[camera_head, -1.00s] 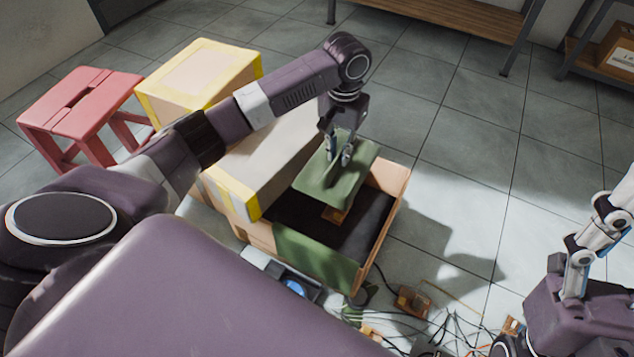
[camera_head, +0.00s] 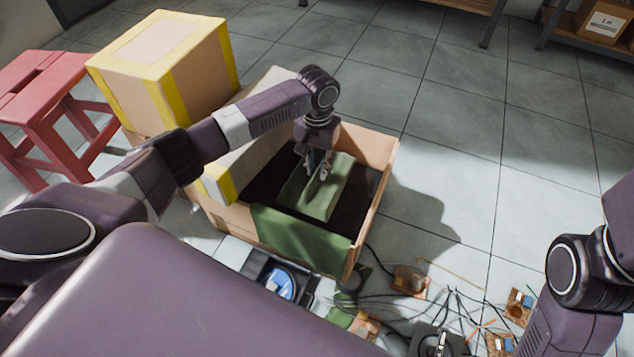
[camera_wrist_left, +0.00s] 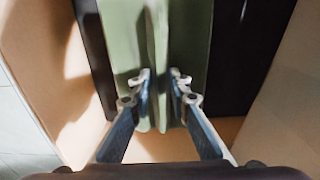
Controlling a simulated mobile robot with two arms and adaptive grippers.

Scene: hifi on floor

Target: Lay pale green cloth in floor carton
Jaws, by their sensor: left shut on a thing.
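The pale green cloth (camera_head: 333,191) hangs from my left gripper (camera_head: 317,172) inside the open floor carton (camera_head: 367,148). The gripper points down and is shut on a pinched fold of the cloth. The left wrist view shows the cloth (camera_wrist_left: 195,40) between the fingers of the gripper (camera_wrist_left: 158,82), with carton walls on both sides. I cannot tell whether the cloth touches the bottom. My right gripper is out of view; only part of that arm shows at the right.
A yellow-taped box (camera_head: 165,65) stands behind and left of the carton, and a red stool (camera_head: 40,108) is at the far left. Cables and small electronic parts (camera_head: 440,310) lie on the floor in front.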

